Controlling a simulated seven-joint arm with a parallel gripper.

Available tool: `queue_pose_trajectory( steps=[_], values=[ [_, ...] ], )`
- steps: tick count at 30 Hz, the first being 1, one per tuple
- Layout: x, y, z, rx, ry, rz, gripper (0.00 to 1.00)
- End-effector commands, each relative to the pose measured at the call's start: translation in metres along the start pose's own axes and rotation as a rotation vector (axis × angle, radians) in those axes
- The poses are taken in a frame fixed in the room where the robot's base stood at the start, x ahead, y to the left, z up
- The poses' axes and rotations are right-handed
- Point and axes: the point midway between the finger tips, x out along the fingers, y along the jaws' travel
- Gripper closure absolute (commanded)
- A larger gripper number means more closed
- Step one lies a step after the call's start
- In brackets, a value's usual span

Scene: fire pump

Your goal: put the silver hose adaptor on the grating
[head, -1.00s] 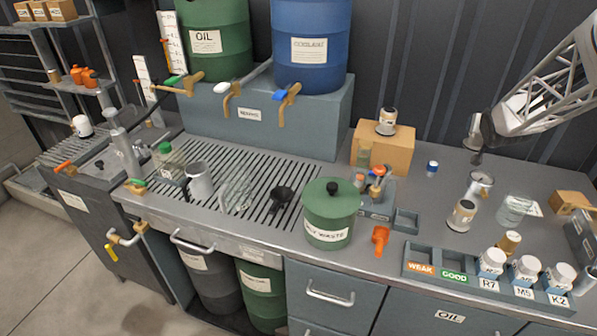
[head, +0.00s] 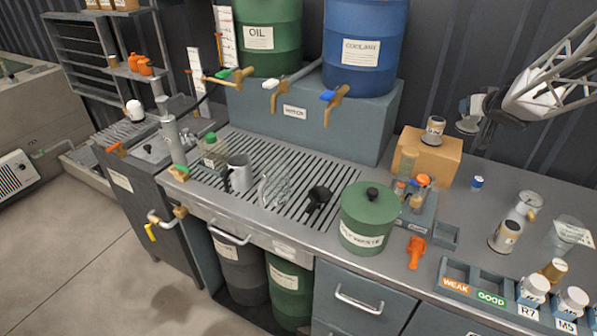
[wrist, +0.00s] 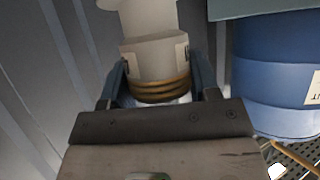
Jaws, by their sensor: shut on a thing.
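My gripper (head: 480,112) is raised above the right part of the bench, near the back wall. It is shut on a pale, silver-grey piece, apparently the silver hose adaptor (head: 467,115). In the wrist view the adaptor (wrist: 155,55) is a pale body with brass-coloured rings, held between the two fingers; its far end runs out of the picture. The grating (head: 268,152) is the slatted area left of the middle of the bench, well to the left of my gripper. A bottle, a grey mug, a clear glass jug and a black item stand on it.
A cardboard box (head: 428,158) with a small can on top is left of and below my gripper. The green waste pot (head: 368,220) stands right of the grating. Blue (head: 364,45) and green (head: 268,35) drums with taps overhang behind. Some slats are bare.

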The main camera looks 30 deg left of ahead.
Motion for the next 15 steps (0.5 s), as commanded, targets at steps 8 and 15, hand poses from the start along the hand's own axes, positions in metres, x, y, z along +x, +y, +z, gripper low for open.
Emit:
queue_pose_trajectory(
  steps=[8,15],
  values=[
    [0.013,-0.098,-0.038,-0.119,0.003,-0.214,0.77],
    [0.015,-0.185,-0.059,-0.222,0.001,-0.405,0.77]
  ],
)
